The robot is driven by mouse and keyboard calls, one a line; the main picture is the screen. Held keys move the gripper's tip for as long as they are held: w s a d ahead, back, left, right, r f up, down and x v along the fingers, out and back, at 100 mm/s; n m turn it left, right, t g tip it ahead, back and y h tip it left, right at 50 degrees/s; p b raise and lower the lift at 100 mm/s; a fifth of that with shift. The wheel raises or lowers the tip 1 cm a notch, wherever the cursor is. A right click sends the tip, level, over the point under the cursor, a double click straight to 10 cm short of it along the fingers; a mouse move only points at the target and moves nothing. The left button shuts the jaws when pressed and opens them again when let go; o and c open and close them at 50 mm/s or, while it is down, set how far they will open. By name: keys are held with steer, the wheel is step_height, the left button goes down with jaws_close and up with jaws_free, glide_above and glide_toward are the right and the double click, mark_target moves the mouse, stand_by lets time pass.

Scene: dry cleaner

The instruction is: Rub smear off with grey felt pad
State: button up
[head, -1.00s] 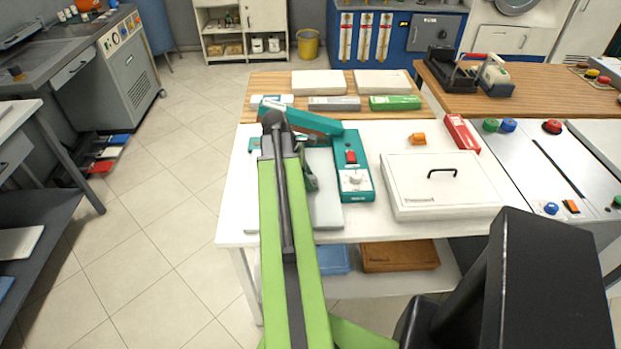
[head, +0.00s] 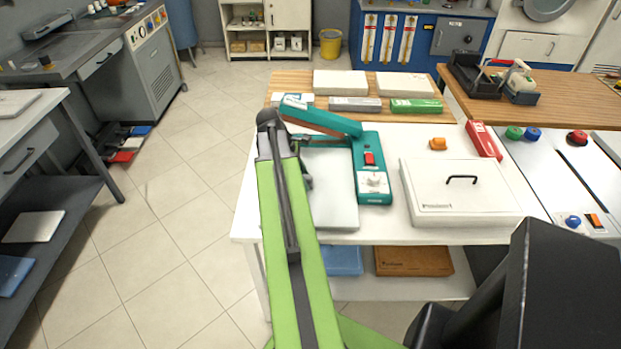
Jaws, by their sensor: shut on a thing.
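My gripper (head: 306,180) is only partly visible beside the far end of my green arm, low over the left part of the white table (head: 395,228). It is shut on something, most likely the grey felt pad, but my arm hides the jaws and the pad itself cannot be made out. A pale flat plate (head: 336,200) lies just right of my arm, below a teal device (head: 372,165) with a raised lever, a red switch and a white knob. No smear can be made out; my arm covers part of the plate and table.
A white lidded box (head: 462,190) with a black handle stands right of the teal device. Several boxes stand on the wooden board (head: 442,110).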

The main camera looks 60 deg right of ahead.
mark_target(332, 186)
steer(key=shift+w, duration=0.1)
steer(key=shift+w+a+r, duration=0.1)
steer(key=shift+w+a, duration=0.35)
steer(key=shift+w, duration=0.4)
steer(key=shift+w+a, duration=0.45)
steer(key=shift+w, duration=0.35)
steer(key=shift+f, duration=0.2)
steer(key=shift+s+d+r, duration=0.1)
steer(key=shift+s+d, duration=0.2)
steer(key=shift+s, duration=0.3)
steer(key=shift+s+d, duration=0.35)
steer(key=shift+s, duration=0.3)
steer(key=shift+s+d+r, duration=0.1)
steer(key=shift+s+d, duration=0.2)
steer(key=shift+s, duration=0.3)
steer(key=shift+s, duration=0.1)
steer(key=shift+s+d+f, duration=0.1)
steer(key=shift+s+d, duration=0.35)
steer(key=shift+s, duration=0.4)
steer(key=shift+s+d+f, duration=0.1)
steer(key=shift+s+d, duration=0.3)
steer(key=shift+s, duration=0.4)
steer(key=shift+s+d+r, duration=0.1)
steer(key=shift+s+d, duration=0.45)
steer(key=shift+s, duration=0.35)
steer(key=shift+s+d, duration=0.5)
steer(key=shift+s, duration=0.4)
